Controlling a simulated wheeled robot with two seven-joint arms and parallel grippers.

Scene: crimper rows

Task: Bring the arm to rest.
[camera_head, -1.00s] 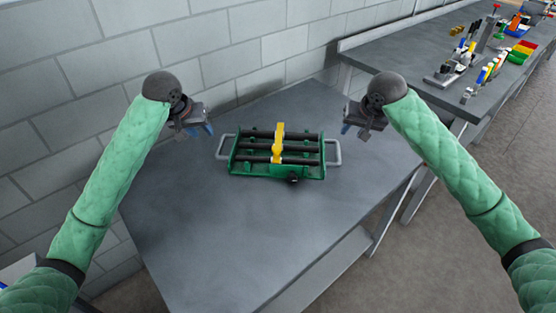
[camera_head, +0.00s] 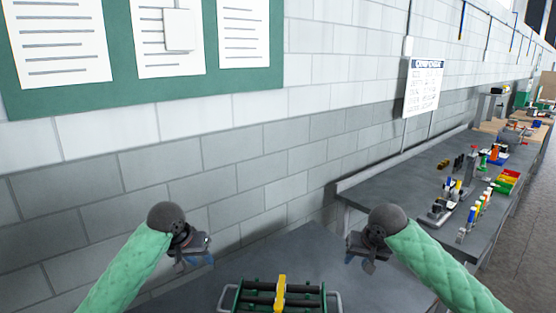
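My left gripper (camera_head: 196,257) hangs over the left part of the grey table, beside the wall. My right gripper (camera_head: 362,261) hangs over the table's right part. Both are small and dark with bluish fingertips, and nothing shows in either. I cannot tell how far apart their fingers are. A green tray (camera_head: 240,300) with dark rods, a yellow middle piece (camera_head: 281,291) and grey side handles sits on the table between the grippers, apart from both. Its lower part is cut off by the bottom edge.
The near grey table (camera_head: 300,247) stands against a block wall. A longer bench (camera_head: 385,184) at the right holds several tools, coloured bins (camera_head: 507,181) and bottles. A green notice board (camera_head: 240,78) and a white sign (camera_head: 423,88) hang on the wall.

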